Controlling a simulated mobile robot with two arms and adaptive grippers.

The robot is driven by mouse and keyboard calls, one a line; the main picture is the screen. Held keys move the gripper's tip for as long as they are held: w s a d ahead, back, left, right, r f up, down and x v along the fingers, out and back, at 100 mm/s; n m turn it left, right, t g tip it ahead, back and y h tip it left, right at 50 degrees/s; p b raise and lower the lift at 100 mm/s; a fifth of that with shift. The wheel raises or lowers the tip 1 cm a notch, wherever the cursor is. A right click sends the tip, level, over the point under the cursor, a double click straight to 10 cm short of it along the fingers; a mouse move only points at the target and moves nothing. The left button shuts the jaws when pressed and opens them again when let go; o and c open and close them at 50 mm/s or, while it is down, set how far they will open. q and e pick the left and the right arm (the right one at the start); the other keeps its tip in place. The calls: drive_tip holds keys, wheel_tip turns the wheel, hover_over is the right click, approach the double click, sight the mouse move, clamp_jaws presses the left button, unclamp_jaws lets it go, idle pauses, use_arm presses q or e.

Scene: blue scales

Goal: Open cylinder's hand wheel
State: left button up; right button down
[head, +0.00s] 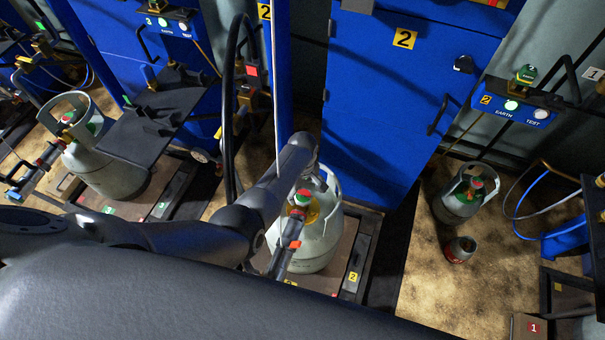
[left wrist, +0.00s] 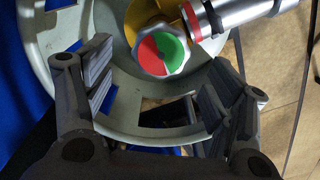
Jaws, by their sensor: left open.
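A pale grey-green gas cylinder (head: 318,246) stands upright on the scale marked 2 in the head view. Its hand wheel (head: 303,196) has a red and green top and sits inside the open collar. In the left wrist view the silver-rimmed hand wheel (left wrist: 158,50), half red and half green, lies just beyond the fingertips. My left gripper (left wrist: 160,85) is open and empty, its fingers apart inside or over the collar (left wrist: 45,50), not closed on the wheel. In the head view my left arm reaches over the cylinder and its fingers are hard to make out. My right gripper is not seen.
A hose connector (left wrist: 235,12) runs from the valve beside the wheel. A blue cabinet (head: 375,110) stands close behind the cylinder. Another cylinder (head: 112,170) stands on a scale at left, and a smaller one (head: 458,203) on the floor at right. Bare floor (head: 440,285) lies at right.

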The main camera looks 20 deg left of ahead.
sight(302, 195)
use_arm(q)
wheel_tip(302, 195, up, 9)
idle(0.5)
drive_tip(key=shift+s+f, duration=0.1)
idle(0.4)
